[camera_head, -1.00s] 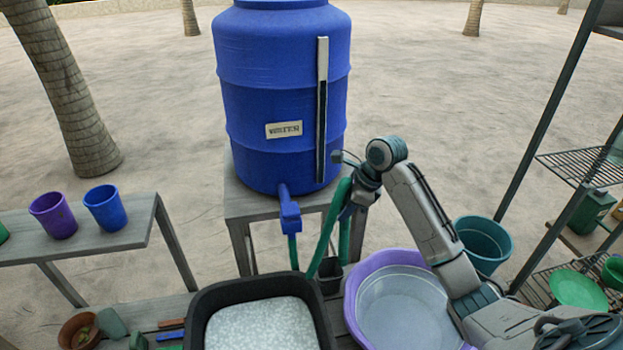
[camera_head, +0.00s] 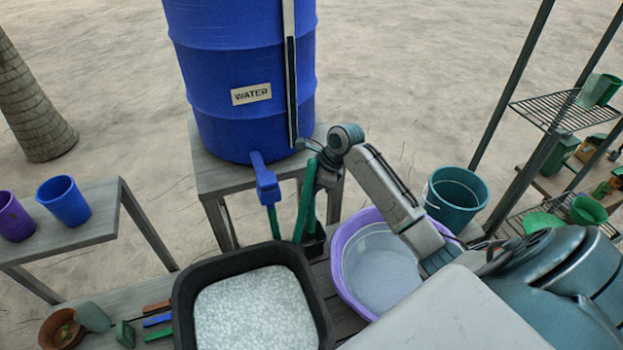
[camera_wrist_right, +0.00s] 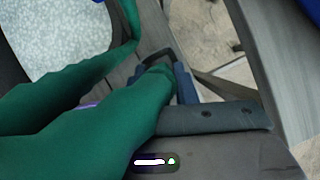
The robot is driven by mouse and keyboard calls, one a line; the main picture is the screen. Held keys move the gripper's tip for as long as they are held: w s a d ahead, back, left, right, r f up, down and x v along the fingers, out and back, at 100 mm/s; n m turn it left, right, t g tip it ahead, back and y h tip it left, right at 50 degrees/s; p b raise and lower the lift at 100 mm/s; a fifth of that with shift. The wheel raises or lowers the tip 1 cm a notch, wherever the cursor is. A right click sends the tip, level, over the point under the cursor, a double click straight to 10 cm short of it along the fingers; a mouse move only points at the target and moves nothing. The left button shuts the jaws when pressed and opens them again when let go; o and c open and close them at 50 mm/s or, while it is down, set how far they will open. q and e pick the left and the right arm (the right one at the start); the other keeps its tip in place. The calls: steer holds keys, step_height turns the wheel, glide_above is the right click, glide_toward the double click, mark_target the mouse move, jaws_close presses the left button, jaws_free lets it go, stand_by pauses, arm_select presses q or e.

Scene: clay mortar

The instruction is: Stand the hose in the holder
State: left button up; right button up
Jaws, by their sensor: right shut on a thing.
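The green hose (camera_head: 304,208) hangs beside the blue tap (camera_head: 265,183) of the water barrel. Another stretch of it drops from the tap, and its lower bend is hidden behind the black tub. My right gripper (camera_head: 326,178) is shut on the hose near its upper end, in front of the barrel stand. The small dark holder (camera_head: 314,243) stands behind the tub, below the gripper. The hose passes in front of or beside it; I cannot tell whether any of it is inside. In the right wrist view, the hose (camera_wrist_right: 95,125) fills the left and runs between the fingers.
The black tub (camera_head: 182,300) of pale grains and the purple basin (camera_head: 345,285) crowd the front. A teal bucket (camera_head: 456,200) and a rack (camera_head: 560,105) stand right. A side table (camera_head: 85,232) with cups is left.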

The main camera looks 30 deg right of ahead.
mark_target(312, 205)
steer(key=shift+s+f, duration=0.1)
steer(key=shift+f, duration=3.55)
steer(key=o, duration=1.8)
steer(key=shift+c, duration=0.2)
steer(key=shift+r, duration=0.1)
steer(key=v, duration=1)
steer(key=shift+a+r, duration=0.2)
steer(key=shift+r, duration=0.25)
